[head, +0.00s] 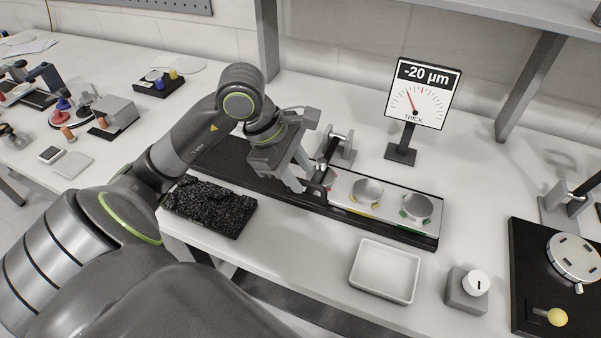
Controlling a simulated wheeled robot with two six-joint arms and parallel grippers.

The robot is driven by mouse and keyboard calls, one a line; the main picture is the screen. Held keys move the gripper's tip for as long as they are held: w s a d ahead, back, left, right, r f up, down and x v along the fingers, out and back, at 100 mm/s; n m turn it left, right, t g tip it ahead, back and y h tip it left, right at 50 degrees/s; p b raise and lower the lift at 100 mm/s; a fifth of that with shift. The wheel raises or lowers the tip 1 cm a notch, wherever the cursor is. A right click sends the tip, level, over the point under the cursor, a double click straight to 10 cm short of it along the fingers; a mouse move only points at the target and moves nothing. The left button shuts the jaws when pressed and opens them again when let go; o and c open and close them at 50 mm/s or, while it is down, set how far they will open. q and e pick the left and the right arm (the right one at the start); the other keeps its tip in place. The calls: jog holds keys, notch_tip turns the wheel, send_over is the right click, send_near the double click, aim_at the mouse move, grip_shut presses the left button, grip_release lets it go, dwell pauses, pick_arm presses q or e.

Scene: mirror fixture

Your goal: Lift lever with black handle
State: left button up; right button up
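The lever (327,174) is a dark arm at the left end of the pale plate on a long black base. Its black handle (319,190) is low, close to the plate, and partly hidden by my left gripper. My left gripper (305,184) reaches down from the left with its fingertips right at the handle. I cannot tell whether the fingers are closed around the handle or only beside it. My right gripper is not in view.
The plate has round metal discs (368,190). A dial sign reading -20 µm (422,92) stands behind. A white tray (385,270) and a grey knob box (467,290) sit in front. A black rough slab (210,206) lies below my arm. Shelf posts (528,85) rise behind.

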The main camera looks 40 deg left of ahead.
pick_arm(q)
jog(key=shift+w+d+f, duration=0.1)
jog(key=shift+d+f, duration=0.1)
jog(key=shift+f, duration=0.3)
grip_shut()
